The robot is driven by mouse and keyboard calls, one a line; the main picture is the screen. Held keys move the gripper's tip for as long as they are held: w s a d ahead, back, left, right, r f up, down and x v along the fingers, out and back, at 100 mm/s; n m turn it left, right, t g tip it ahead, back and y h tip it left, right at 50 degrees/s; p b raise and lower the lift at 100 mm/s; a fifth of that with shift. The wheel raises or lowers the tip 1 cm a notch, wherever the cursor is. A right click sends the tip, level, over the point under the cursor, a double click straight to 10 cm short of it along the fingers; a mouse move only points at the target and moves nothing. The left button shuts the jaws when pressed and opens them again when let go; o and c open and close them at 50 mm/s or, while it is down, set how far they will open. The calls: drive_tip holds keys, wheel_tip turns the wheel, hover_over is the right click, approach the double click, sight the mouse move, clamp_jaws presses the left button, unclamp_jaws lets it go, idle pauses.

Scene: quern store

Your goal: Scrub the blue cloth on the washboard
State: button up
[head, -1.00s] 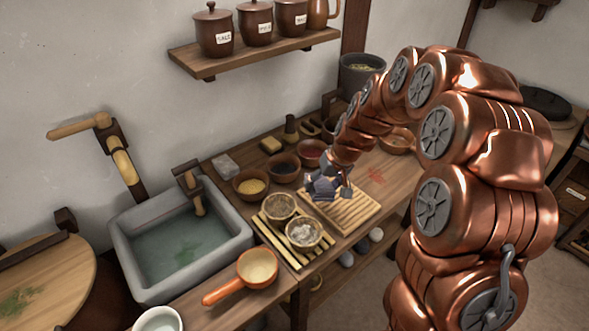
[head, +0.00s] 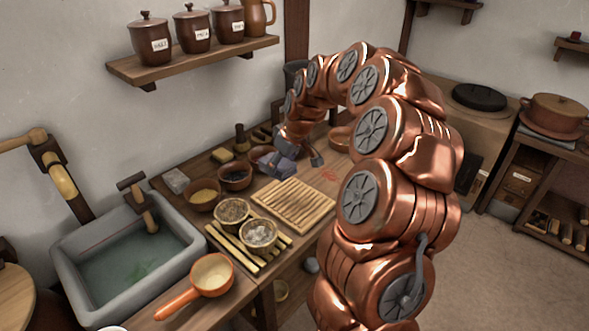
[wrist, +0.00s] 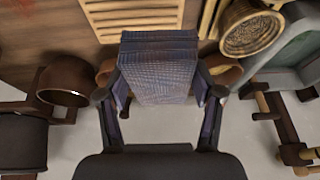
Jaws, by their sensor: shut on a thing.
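The blue cloth (wrist: 158,65) is a folded, checked blue-grey bundle between the fingers of my gripper (wrist: 160,95) in the wrist view. My gripper is shut on it. In the head view my gripper (head: 287,165) is past the far edge of the washboard, near the bowls, and the cloth is hard to tell apart from the fingers. The washboard (head: 292,204) is a pale ribbed wooden board lying flat on the counter, with its ribs bare. Part of it also shows at the top of the wrist view (wrist: 130,16).
A stone sink (head: 190,245) with water is at the left. Two small baskets stand on a slatted rack beside the washboard, near an orange ladle (head: 212,275). Several bowls, including one of yellow stuff (head: 203,195), stand along the wall. The counter right of the washboard is clear.

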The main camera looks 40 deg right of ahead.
drive_tip(key=s+d+f+b, duration=0.1)
drive_tip(key=d+f, duration=0.3)
drive_tip(key=f, duration=0.1)
idle(0.6)
drive_tip(key=shift+s+d, duration=0.1)
drive_tip(key=shift+s, duration=0.1)
